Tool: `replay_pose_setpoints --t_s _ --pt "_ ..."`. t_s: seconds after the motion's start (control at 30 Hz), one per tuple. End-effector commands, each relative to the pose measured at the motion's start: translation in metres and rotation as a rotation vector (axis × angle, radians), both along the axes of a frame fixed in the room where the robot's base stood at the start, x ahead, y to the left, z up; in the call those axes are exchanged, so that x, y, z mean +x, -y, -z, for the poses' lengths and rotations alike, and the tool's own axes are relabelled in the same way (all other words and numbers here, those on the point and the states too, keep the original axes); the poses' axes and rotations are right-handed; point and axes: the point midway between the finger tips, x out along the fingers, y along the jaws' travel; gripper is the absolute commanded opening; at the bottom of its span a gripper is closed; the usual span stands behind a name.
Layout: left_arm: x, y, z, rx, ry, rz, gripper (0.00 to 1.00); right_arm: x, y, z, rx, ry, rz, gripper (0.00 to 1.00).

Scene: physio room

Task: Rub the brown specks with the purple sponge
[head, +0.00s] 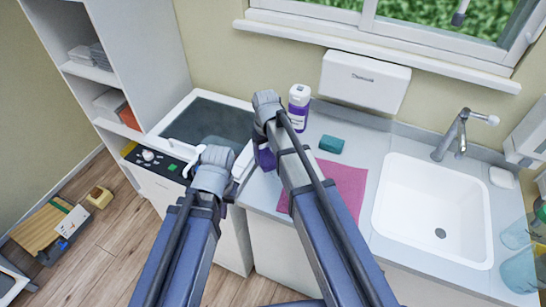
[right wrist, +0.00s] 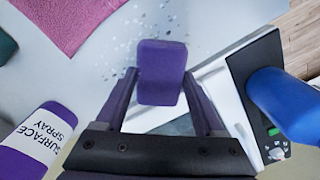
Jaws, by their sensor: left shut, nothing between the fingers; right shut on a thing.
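The purple sponge (right wrist: 161,72) is held between the fingers of my right gripper (right wrist: 163,100). In the head view a bit of the sponge (head: 266,158) shows beside my right wrist, over the counter's left end. Small specks (right wrist: 150,22) lie scattered on the pale counter around the sponge's far end in the right wrist view; they look grey and dark there rather than clearly brown. I cannot tell whether the sponge touches the counter. My right arm hides the specks in the head view. My left gripper (head: 195,161) is shut and empty, left of the counter, near the dark-topped unit.
A pink cloth (head: 340,185), a teal block (head: 331,144) and a surface spray bottle (head: 299,108) stand close by on the counter (head: 368,148). The sink (head: 432,210) is to the right. The dark-topped unit (head: 212,122) adjoins at left.

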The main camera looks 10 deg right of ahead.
Motion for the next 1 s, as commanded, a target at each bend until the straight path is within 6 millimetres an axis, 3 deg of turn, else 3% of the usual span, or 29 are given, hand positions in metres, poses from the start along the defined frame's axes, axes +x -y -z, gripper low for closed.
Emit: replay_pose_setpoints --t_s 0.27,0.63,1.0 --pt "0.0 0.0 0.0 0.0 0.0 0.0 0.0 0.002 -0.005 0.0 0.0 0.0 -0.001 0.26" --pt "0.0 0.0 -0.001 0.0 0.0 0.0 0.0 -0.016 -0.015 -0.001 -0.001 -0.001 0.0 0.26" --pt "0.0 0.0 0.0 0.0 0.0 0.0 0.0 -0.022 -0.007 0.0 -0.002 -0.002 0.001 0.26"
